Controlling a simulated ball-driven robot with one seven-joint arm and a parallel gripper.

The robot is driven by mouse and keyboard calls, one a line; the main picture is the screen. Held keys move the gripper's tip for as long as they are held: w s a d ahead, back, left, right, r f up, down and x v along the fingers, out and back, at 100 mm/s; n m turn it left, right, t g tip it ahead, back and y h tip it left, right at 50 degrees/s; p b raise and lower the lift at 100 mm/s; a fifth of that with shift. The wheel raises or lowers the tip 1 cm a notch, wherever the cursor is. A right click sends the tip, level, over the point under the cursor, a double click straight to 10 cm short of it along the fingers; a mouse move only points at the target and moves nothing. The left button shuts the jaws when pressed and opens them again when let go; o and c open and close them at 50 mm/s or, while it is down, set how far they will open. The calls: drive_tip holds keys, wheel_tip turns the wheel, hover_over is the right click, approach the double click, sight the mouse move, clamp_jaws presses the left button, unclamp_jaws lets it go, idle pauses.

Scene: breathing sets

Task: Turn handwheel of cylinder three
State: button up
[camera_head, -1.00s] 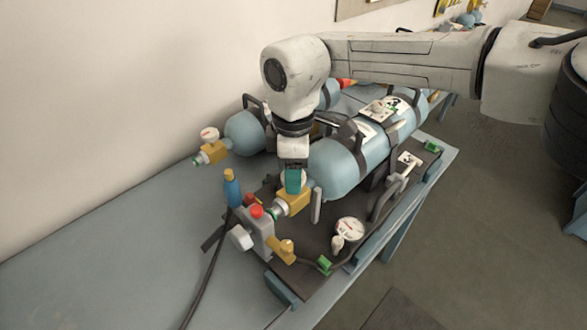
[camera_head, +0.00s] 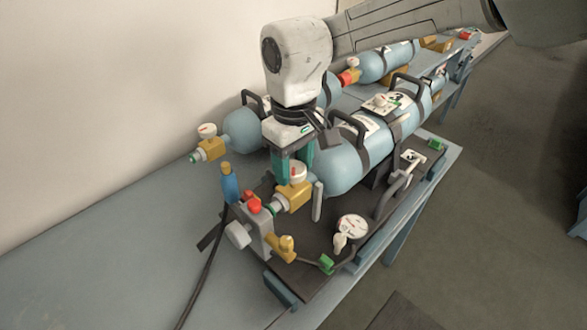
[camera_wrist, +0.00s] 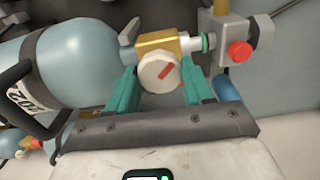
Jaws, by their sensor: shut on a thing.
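The nearest blue cylinder (camera_head: 340,160) lies on the dark board of the bench, with a brass valve (camera_head: 290,196) at its near end. A white handwheel (camera_head: 298,173) with a red mark sits on that valve. The handwheel (camera_wrist: 158,73) faces the wrist view, its mark slanted. My gripper (camera_head: 292,168) points down over the valve. Its teal fingers (camera_wrist: 160,88) stand on either side of the handwheel and are shut on it. Part of the rim is hidden by the fingers.
A grey block (camera_head: 258,235) with red and brass knobs stands beside the valve outlet. A blue bottle (camera_head: 230,187) and a dial gauge (camera_head: 351,228) are close by. A second cylinder (camera_head: 240,135) with its own valve lies behind. The bench's left part is clear.

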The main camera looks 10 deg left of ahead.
sight(294, 167)
drive_tip(key=shift+w+r+m+b, duration=0.1)
drive_tip(key=shift+m+b, duration=0.35)
drive_tip(key=shift+m, duration=0.05)
drive_tip(key=o, duration=1)
drive_tip(key=shift+o, duration=0.2)
wheel_tip(294, 167, up, 11)
drive_tip(key=p, duration=0.8)
drive_tip(key=shift+f, duration=0.2)
